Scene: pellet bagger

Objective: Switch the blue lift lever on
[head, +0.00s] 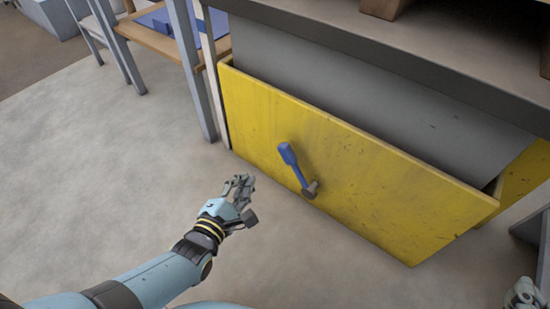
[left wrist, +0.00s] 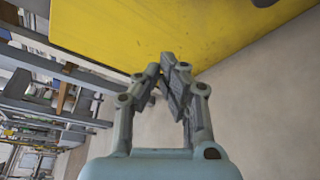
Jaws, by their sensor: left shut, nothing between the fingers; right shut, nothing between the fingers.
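The blue lift lever (head: 293,163) is on the front of a yellow panel (head: 350,180) in the head view. Its blue handle points up and to the left from a dark pivot (head: 311,190) at its lower end. My left gripper (head: 246,184) is shut and empty, to the left of the lever and apart from it. In the left wrist view the left gripper's fingers (left wrist: 169,68) are together in front of the yellow panel (left wrist: 150,35). The lever is not clearly visible there. My right gripper (head: 524,292) shows partly at the lower right corner, far from the lever.
A grey tabletop (head: 400,60) overhangs the yellow panel. A wooden shelf with a blue item (head: 185,22) and grey legs stands at the upper left. The concrete floor (head: 100,190) in front of the panel is clear. A grey edge (head: 530,235) stands at the right.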

